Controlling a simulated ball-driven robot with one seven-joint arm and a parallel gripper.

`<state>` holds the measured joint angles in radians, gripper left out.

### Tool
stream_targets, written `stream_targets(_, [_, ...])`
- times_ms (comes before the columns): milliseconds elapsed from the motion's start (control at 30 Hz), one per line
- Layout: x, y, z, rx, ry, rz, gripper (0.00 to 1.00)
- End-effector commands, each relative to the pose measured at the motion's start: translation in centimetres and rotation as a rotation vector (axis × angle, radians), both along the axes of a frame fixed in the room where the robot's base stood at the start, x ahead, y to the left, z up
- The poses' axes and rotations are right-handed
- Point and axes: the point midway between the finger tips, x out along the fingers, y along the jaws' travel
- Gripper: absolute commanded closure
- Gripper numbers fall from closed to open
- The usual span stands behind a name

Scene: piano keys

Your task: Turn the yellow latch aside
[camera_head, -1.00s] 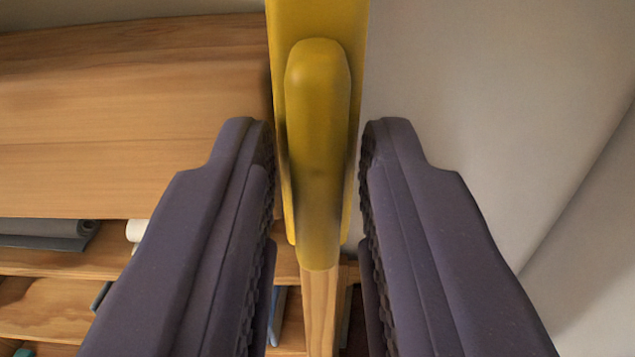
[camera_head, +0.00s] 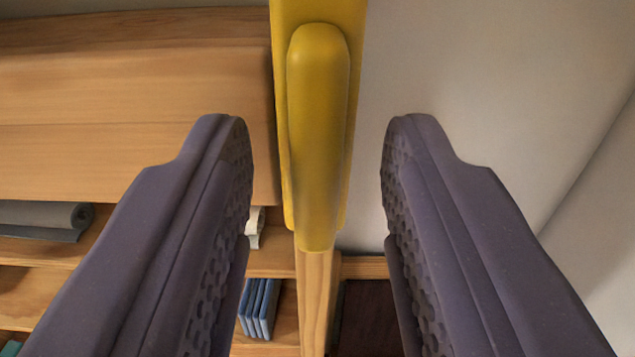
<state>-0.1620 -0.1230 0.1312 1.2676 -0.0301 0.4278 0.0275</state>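The yellow latch (camera_head: 318,130) stands upright in the upper middle of the view. Its raised, rounded bar runs lengthwise along a flat yellow backing plate (camera_head: 358,30). The lower end of the bar overlaps a narrow wooden post (camera_head: 316,295). My gripper (camera_head: 318,145) is open, with one dark purple finger to the left of the latch and one to the right. A clear gap shows between each finger and the latch. Nothing is held.
A wooden panel (camera_head: 130,110) fills the upper left. Below it are wooden shelves with a grey roll (camera_head: 45,215), a small white roll (camera_head: 254,225) and several blue books (camera_head: 260,308). A plain pale wall (camera_head: 500,90) lies to the right.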

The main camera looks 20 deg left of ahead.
Motion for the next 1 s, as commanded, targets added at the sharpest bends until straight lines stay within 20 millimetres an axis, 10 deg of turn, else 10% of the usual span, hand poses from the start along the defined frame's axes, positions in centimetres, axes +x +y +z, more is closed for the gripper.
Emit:
stream_targets(400, [-6.5, -1.9, -0.2, 0.000, 0.000, 0.000, 0.61])
stream_targets(767, [-6.9, -2.0, -0.2, -0.001, 0.002, 0.000, 0.61])
stream_targets(1000, [-6.3, -4.2, -8.2, -0.008, 0.038, -0.051, 0.61])
